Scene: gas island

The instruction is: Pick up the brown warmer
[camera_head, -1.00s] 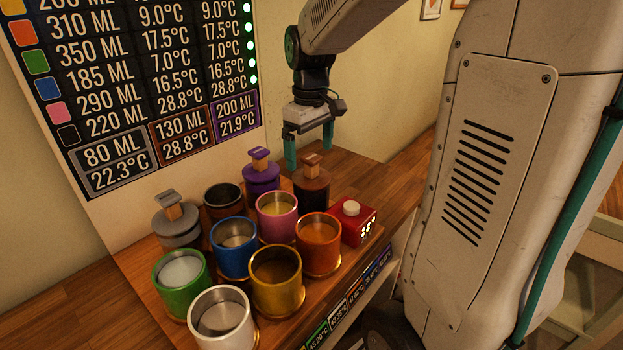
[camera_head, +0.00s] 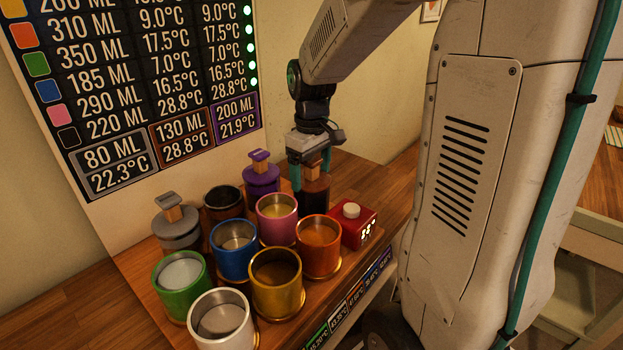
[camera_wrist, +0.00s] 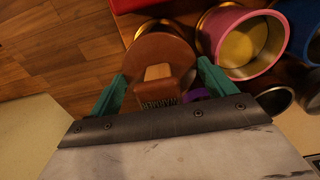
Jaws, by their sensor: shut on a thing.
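The brown warmer (camera_head: 315,195) stands upright at the back right of the wooden board, with a brown top and a wooden handle. My gripper (camera_head: 311,178) points down over it, shut on it with a teal finger on each side. In the wrist view the round brown top of the warmer (camera_wrist: 168,52) and its handle lie between the two fingers of my gripper (camera_wrist: 160,80). In the head view the gripper and its fingers hide part of the handle and the warmer's left side.
A purple warmer (camera_head: 262,181) stands just left, a grey one (camera_head: 178,232) farther left. Several coloured cups crowd in front, including pink (camera_head: 277,226) and orange (camera_head: 320,255). A red box with a white knob (camera_head: 352,226) is at right. The wall board (camera_head: 150,80) rises behind.

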